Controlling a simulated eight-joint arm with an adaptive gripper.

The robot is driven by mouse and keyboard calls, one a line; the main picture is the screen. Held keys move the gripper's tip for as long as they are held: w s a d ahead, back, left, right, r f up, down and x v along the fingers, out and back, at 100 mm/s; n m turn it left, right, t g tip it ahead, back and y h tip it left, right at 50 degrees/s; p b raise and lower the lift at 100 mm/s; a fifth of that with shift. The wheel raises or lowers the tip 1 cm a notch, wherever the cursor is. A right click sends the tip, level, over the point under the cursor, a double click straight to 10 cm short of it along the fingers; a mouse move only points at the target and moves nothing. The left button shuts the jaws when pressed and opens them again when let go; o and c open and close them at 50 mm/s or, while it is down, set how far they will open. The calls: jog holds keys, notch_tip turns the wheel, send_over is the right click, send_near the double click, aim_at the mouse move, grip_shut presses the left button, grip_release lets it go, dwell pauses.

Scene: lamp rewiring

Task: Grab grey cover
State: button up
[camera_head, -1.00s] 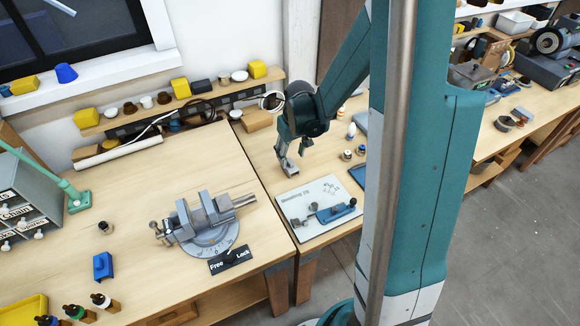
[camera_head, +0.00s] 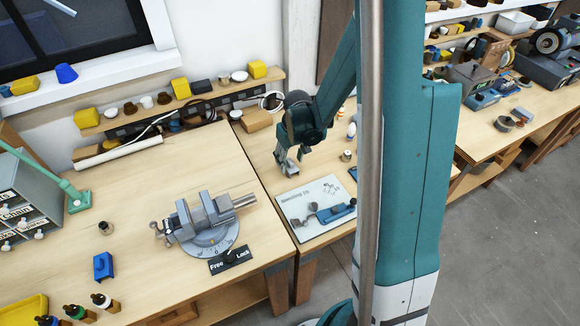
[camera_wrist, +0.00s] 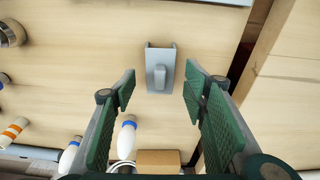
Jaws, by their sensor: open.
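The grey cover (camera_wrist: 161,52) is a small channel-shaped piece with a raised block in its middle. It lies on the wooden bench in the wrist view, just beyond my fingertips and roughly centred between them. My gripper (camera_wrist: 160,88) is open, with a green-padded finger to each side and nothing held. In the head view my gripper (camera_head: 287,165) points down over the right-hand bench, behind the white board (camera_head: 296,205). There I cannot clearly tell the cover from the fingers.
White bulbs (camera_wrist: 127,138) and a cardboard-coloured box (camera_wrist: 158,160) show low in the wrist view. A dark gap between benches (camera_wrist: 250,40) runs at the right. In the head view a vise (camera_head: 205,225) stands on the left bench. Bare wood surrounds the cover.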

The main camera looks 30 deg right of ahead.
aim_at(290, 162)
jog(key=shift+w+f, duration=0.2)
jog(key=shift+f, duration=0.9)
jog(key=c, duration=1)
jog(key=shift+r, duration=0.15)
jog(key=shift+r, duration=4.85)
